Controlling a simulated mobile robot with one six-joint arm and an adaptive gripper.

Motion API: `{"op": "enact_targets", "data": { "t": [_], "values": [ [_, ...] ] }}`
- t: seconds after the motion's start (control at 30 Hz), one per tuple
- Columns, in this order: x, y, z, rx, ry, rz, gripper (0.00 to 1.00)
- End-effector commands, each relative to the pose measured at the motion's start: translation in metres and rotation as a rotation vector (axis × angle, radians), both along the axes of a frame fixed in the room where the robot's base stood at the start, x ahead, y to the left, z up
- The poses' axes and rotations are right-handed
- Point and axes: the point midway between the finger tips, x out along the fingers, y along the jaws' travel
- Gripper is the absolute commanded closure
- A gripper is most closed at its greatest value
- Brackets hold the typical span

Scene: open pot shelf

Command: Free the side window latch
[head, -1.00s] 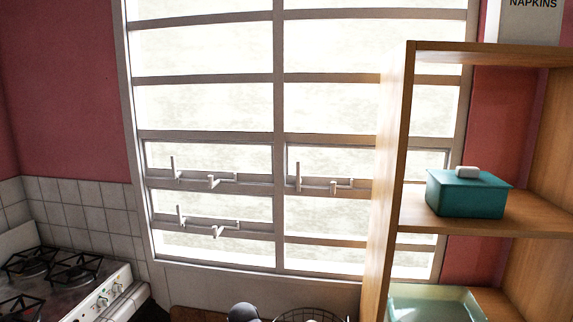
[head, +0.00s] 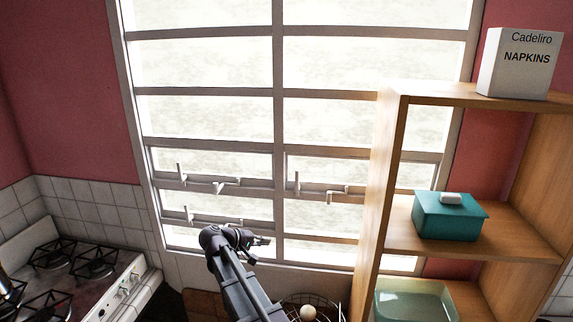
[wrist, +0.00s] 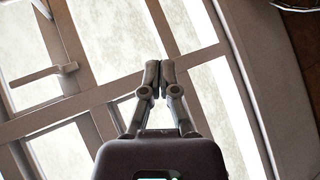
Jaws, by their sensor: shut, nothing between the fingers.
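The window (head: 279,120) has white frame bars with pale latch handles on its lower panes. One latch (head: 217,184) is on the upper left pane. I cannot tell which is the side latch. My gripper (head: 264,241) is in front of the lower window, near the central upright. In the wrist view my gripper (wrist: 153,79) is shut and empty over the frame bars. A latch handle (wrist: 45,73) shows at left there, apart from the fingers.
A wooden shelf (head: 386,150) stands at right, overlapping the window's right side. It holds a teal lidded box (head: 449,217), a napkin box (head: 516,64) and a pale green container (head: 416,302). A wire basket (head: 312,297) is below the window; a stove (head: 80,285) is at left.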

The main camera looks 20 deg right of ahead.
Motion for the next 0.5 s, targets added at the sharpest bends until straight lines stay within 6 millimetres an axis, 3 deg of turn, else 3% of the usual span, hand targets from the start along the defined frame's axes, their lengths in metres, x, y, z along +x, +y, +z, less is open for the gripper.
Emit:
{"op": "enact_targets", "data": {
  "t": [0.03, 0.2, 0.4, 0.5],
  "values": [
    [0.013, 0.001, 0.028, -0.046, -0.005, 0.006, 1.00],
    [0.041, 0.003, 0.089, -0.210, -0.023, 0.026, 1.00],
    [0.066, 0.010, 0.144, -0.365, -0.041, 0.045, 1.00],
    [0.073, 0.013, 0.160, -0.413, -0.047, 0.051, 1.00]
  ]
}}
